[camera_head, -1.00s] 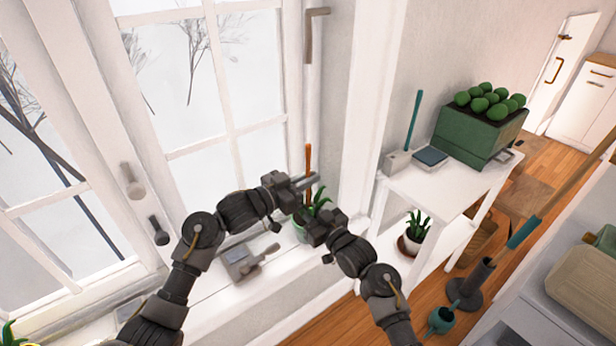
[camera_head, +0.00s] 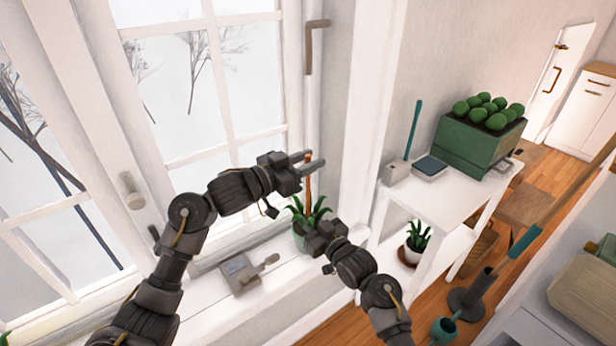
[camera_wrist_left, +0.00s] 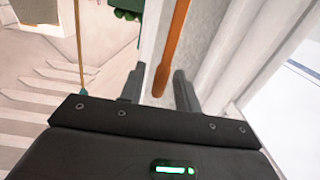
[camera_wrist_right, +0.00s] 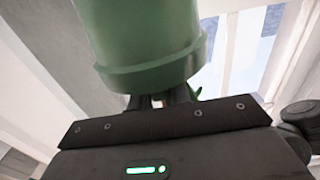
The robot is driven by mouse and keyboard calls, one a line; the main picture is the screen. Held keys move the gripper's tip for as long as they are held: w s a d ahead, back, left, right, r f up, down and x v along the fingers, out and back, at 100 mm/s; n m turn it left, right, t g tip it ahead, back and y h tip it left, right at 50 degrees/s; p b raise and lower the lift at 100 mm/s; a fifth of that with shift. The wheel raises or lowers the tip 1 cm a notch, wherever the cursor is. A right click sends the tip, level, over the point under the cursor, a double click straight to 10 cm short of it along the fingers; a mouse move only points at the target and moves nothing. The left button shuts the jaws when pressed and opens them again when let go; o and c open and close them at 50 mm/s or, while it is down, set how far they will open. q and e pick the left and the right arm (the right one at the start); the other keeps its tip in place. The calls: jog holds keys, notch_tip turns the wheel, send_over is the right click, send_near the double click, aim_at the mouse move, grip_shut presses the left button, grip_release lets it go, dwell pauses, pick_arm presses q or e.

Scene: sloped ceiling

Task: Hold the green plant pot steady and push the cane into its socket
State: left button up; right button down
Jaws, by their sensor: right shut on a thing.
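The green plant pot (camera_head: 300,240) stands on the window sill with a spiky plant in it, partly hidden by my right gripper. The orange-brown cane (camera_head: 308,185) rises nearly upright from among the leaves; its socket is hidden. My left gripper (camera_head: 306,162) is open near the cane's top. In the left wrist view, the cane (camera_wrist_left: 172,50) shows between its two spread fingers. My right gripper (camera_head: 318,228) is shut on the pot near its rim. The pot (camera_wrist_right: 140,35) fills the upper middle of the right wrist view.
A grey block with a lever (camera_head: 243,272) lies on the sill left of the pot. The window stands behind my left arm. A white shelf (camera_head: 440,190) to the right holds a green planter (camera_head: 475,142) and a lower potted plant (camera_head: 416,240).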

pick_arm(q)
jog(key=shift+r, duration=0.8)
pick_arm(e)
jog(key=c, duration=1.2)
grip_release()
jog(key=shift+c, duration=0.2)
jog(key=shift+s+d, duration=0.1)
jog(key=v, duration=1.1)
jog(key=shift+s+d, duration=0.2)
jog(key=shift+s, duration=0.15)
pick_arm(q)
jog(key=shift+r, duration=0.1)
pick_arm(e)
jog(key=shift+r, duration=0.1)
